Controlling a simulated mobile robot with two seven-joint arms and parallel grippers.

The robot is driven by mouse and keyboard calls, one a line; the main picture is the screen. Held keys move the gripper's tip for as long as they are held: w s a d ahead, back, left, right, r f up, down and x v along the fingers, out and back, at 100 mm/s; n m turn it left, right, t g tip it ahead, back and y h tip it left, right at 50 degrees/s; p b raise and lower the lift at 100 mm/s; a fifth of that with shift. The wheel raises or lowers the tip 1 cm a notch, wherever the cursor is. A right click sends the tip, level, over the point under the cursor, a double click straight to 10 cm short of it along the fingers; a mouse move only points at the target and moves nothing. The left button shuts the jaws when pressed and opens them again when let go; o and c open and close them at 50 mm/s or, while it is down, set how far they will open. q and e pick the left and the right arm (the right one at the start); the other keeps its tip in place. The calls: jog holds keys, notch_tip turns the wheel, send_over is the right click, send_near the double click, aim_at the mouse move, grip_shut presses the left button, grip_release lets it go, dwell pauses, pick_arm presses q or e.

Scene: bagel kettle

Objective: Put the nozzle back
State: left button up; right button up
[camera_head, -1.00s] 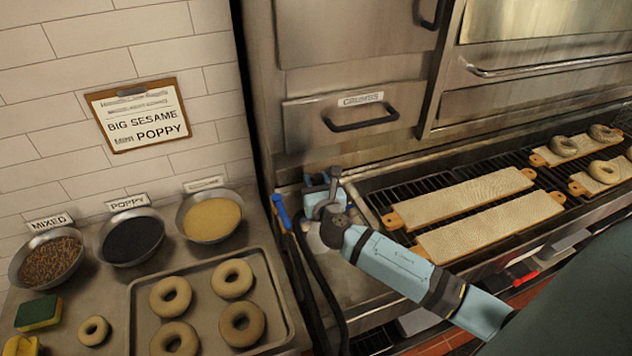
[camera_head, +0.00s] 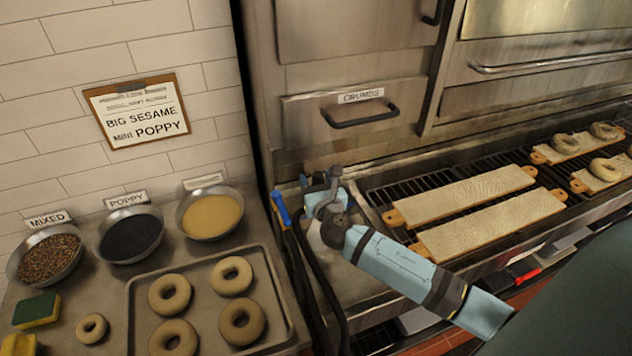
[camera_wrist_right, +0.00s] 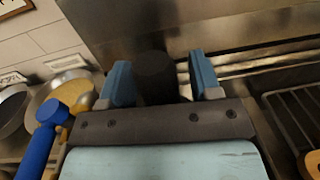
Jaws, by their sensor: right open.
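The nozzle (camera_head: 281,207), with a blue body and a dark hose, stands at the left edge of the steel basin, just left of my right gripper (camera_head: 320,184). It also shows at the left of the right wrist view (camera_wrist_right: 42,142), outside the fingers. My right gripper is open, with its two blue fingers (camera_wrist_right: 160,80) apart. A dark upright cylinder (camera_wrist_right: 156,77) shows between them in the right wrist view. I cannot tell what it is or whether the fingers touch it. My left gripper is out of view.
Left are a tray (camera_head: 137,322) of bagels and bowls of mixed (camera_head: 47,257), poppy (camera_head: 131,236) and yellow (camera_head: 211,214) toppings. A steel drawer front (camera_head: 300,120) rises behind the gripper.

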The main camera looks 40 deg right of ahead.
jog(key=b+v, duration=0.1)
jog(key=v, duration=1.2)
jog(key=shift+a+b, duration=0.2)
jog(key=shift+b, duration=0.2)
jog(key=shift+s, duration=0.15)
